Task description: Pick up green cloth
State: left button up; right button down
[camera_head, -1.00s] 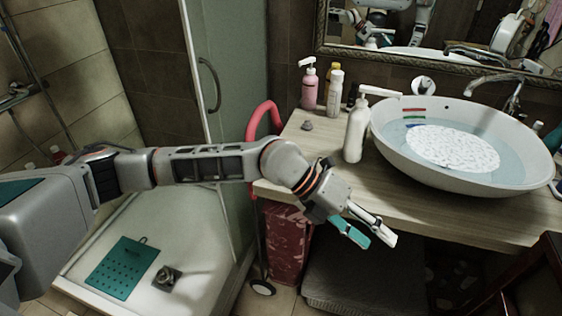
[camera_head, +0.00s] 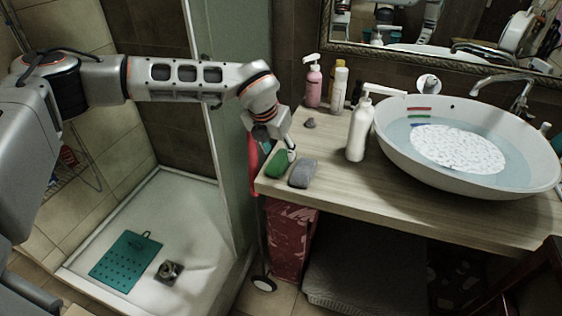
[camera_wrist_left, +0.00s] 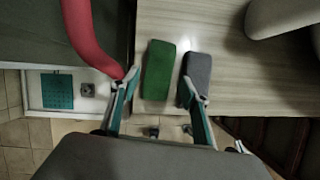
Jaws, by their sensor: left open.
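The green cloth (camera_head: 278,162) is a small rounded block lying at the front left corner of the wooden counter. In the left wrist view the green cloth (camera_wrist_left: 158,68) lies lengthwise between my fingers. My left gripper (camera_head: 280,147) is open and points down close above it. In the wrist view one finger of the gripper (camera_wrist_left: 160,82) is left of the cloth, and the other is on its right, overlapping the grey block's left edge. Neither finger clearly touches the green cloth. My right gripper is out of view.
A similar grey block (camera_head: 302,174) lies just right of the green cloth with a narrow gap. A white pump bottle (camera_head: 358,132) and a filled basin (camera_head: 470,188) stand further right. A red rail (camera_wrist_left: 88,38) runs close by the counter's left edge.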

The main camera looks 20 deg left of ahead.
aim_at(280, 158)
pick_arm(q)
jog(key=shift+x, duration=2.3)
jog(key=shift+s, duration=0.15)
jog(key=c, duration=0.7)
notch_tip(280, 158, up, 20)
jog(key=shift+o, duration=1.4)
jog(key=c, duration=0.3)
